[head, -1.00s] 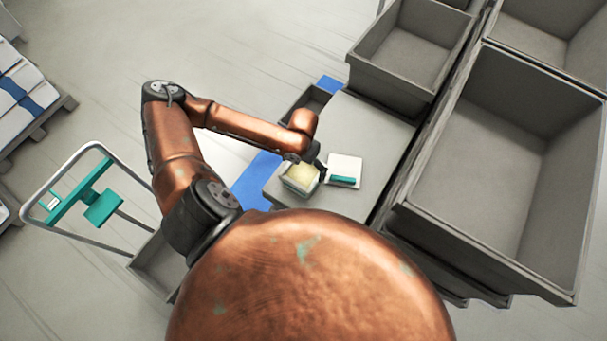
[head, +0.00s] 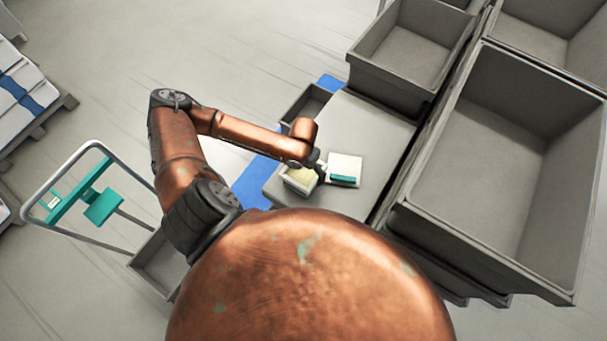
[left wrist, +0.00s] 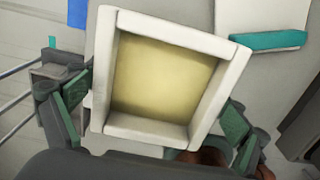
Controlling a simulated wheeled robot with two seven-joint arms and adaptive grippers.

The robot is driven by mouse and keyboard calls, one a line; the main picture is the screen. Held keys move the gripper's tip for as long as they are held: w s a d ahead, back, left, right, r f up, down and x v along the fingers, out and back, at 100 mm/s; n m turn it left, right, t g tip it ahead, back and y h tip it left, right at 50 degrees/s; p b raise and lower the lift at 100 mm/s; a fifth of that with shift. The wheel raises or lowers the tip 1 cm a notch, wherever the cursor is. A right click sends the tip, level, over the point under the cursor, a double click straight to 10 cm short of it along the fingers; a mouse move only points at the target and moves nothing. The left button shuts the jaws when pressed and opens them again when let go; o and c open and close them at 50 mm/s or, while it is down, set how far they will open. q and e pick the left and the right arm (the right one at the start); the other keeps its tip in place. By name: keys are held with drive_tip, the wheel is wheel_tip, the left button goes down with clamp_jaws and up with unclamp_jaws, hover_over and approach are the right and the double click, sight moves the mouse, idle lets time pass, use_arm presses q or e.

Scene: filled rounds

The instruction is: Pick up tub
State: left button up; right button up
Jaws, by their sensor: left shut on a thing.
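The tub (head: 298,183) is a small, square, white open container with a pale yellow inside. In the head view it is at the near left part of the grey work surface (head: 372,128), partly hidden by my left wrist. My left gripper (head: 314,171) is at the tub. In the left wrist view the tub (left wrist: 114,62) fills the middle, tilted in the picture, with green finger pads of the left gripper (left wrist: 155,105) on both sides of it. The gripper is shut on it. I cannot tell whether the tub touches the surface. My right gripper is out of view.
A white item with a teal edge (head: 346,167) lies just right of the tub. Large grey bins (head: 520,150) stand along the right. A trolley with teal parts (head: 101,207) stands at the left. A blue floor strip (head: 256,178) runs beside the surface.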

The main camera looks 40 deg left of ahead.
use_arm(q)
drive_tip(key=c, duration=0.7)
drive_tip(key=shift+r, duration=0.1)
drive_tip(key=shift+r, duration=0.5)
drive_tip(key=s+d+r+p, duration=0.8)
drive_tip(key=s+r+p, duration=0.3)
drive_tip(key=r, duration=0.1)
drive_tip(key=shift+d+p, duration=0.3)
drive_tip(key=shift+p, duration=0.1)
